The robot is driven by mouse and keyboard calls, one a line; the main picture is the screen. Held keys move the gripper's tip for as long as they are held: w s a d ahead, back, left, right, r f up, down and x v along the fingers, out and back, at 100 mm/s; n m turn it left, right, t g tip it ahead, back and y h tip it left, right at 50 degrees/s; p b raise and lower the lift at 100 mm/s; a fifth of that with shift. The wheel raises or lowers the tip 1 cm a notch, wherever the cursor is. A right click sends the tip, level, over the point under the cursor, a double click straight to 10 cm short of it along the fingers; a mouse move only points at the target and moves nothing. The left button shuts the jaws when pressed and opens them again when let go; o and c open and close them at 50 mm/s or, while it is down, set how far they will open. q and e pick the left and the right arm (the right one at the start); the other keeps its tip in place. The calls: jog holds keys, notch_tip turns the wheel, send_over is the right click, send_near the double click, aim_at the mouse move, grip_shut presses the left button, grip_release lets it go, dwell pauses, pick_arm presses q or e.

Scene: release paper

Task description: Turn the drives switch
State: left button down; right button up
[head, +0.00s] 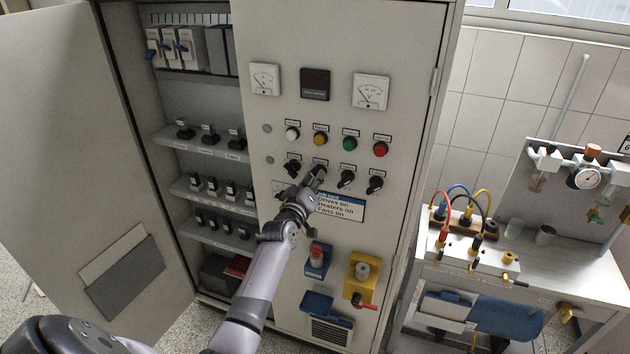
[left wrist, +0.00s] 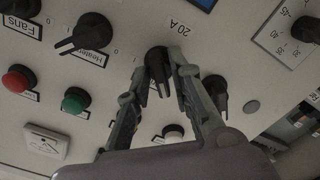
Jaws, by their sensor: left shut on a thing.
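A row of black rotary switches sits on the cabinet door below the round lamps. My left gripper (head: 316,179) is at the second switch from the left in the head view. In the left wrist view my left gripper (left wrist: 170,68) has its two fingers on either side of that black switch knob (left wrist: 158,72), shut on it. The knob's handle points down in that picture. Its own label is hidden; the neighbour to its left is the heaters switch (left wrist: 88,32), with the fans switch (left wrist: 18,8) beyond. My right gripper is not in view.
A sign (head: 341,207) below the switches reads drives, heaters and fans on. Another black switch (head: 292,167) stands close left of the gripper. A yellow switch box (head: 361,280) is lower on the door. The left cabinet door (head: 60,150) stands open. A workbench (head: 560,258) is at right.

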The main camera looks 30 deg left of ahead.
pick_arm(q)
jog(key=shift+n, duration=0.5)
jog(key=c, duration=1.7)
grip_release()
jog(key=v, duration=1.2)
